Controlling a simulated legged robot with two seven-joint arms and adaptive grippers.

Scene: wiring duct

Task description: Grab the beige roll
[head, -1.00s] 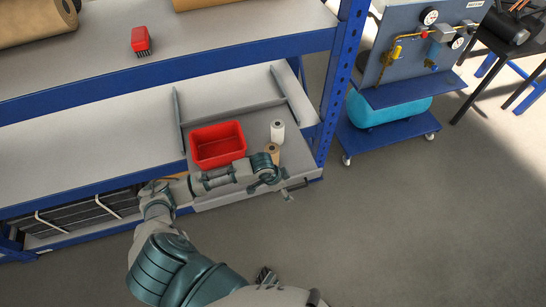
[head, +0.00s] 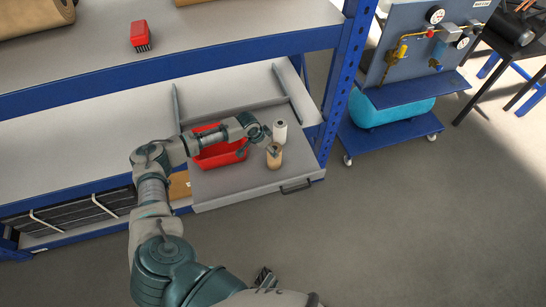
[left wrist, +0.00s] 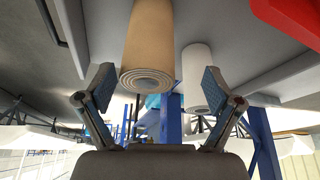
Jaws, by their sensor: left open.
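The beige roll (head: 274,160) stands upright on the grey pull-out drawer, just in front of the white roll (head: 280,133). In the left wrist view, the beige roll (left wrist: 149,42) lies between the lines of my two spread fingers, its spiral end toward me. My left gripper (left wrist: 155,92) is open and empty. In the head view my left gripper (head: 270,146) is close to the top of the beige roll; contact cannot be told. A small dark part (head: 265,277) at the bottom may be my right gripper; its fingers are unclear.
A red bin (head: 222,156) sits left of the rolls, partly behind my left arm. The white roll (left wrist: 197,75) is close beside the beige one. The drawer (head: 235,181) has a dark handle (head: 296,187) in front. A blue shelf post (head: 342,85) rises to the right.

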